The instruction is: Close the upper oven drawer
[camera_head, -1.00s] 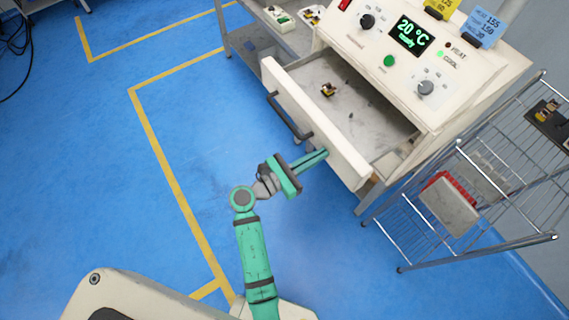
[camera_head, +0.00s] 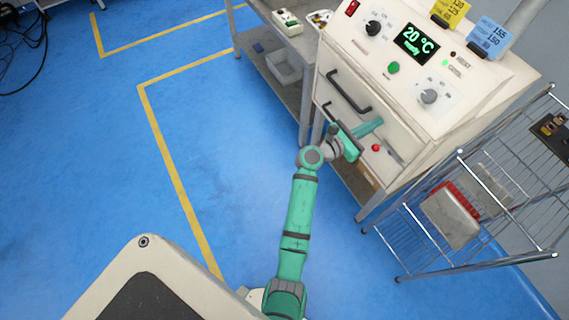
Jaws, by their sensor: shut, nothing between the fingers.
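The oven (camera_head: 408,112) is a cream cabinet at the upper right, with a control panel reading 20 °C. Its upper drawer (camera_head: 378,104) has a dark bar handle (camera_head: 348,92), and its front lies flush with the cabinet, so it looks closed. My gripper (camera_head: 380,122) is shut and empty, with its green fingers against or just in front of the drawer front, below and right of the handle. A second dark handle (camera_head: 327,108) shows partly behind my gripper. I cannot tell whether the fingertips touch the front.
The blue floor with yellow lines (camera_head: 170,160) is open on the left.

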